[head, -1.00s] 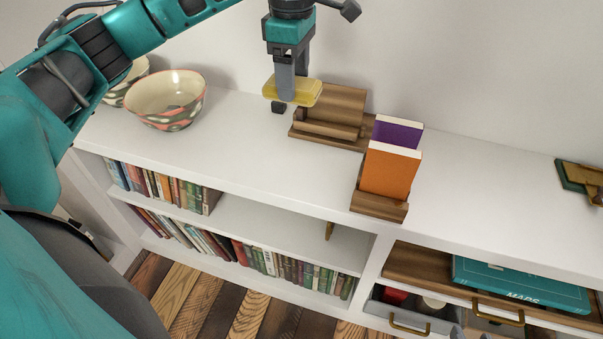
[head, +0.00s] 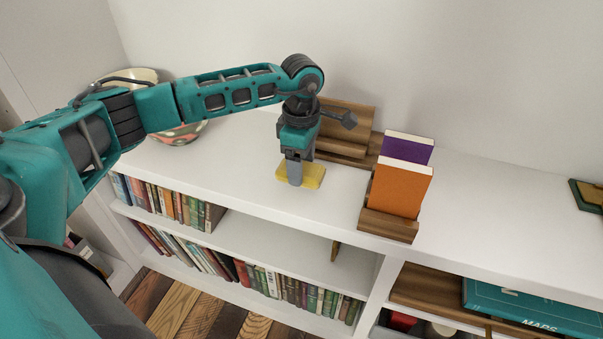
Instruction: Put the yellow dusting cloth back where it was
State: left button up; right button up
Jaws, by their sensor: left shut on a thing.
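The yellow dusting cloth (head: 314,178) is a small folded yellow block at the white shelf top (head: 240,160), in front of the wooden stand at the back. My left gripper (head: 297,180) points down and is shut on the cloth. The cloth is at or just above the shelf top; I cannot tell whether it touches. My right gripper is not in view.
An empty wooden stand (head: 345,120) is behind the cloth. A wooden holder (head: 388,224) with an orange book (head: 401,188) and a purple book (head: 407,149) stands to the right. Patterned bowls (head: 185,134) are at left, partly behind my arm.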

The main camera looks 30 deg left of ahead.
pick_arm(q)
jog(key=shift+f, duration=1.45)
jog(key=shift+f, duration=0.15)
jog(key=o, duration=1)
jog(key=shift+r, duration=0.25)
notch_tip(320, 180, up, 12)
jog(key=shift+f+p, duration=0.1)
jog(key=shift+p, duration=0.8)
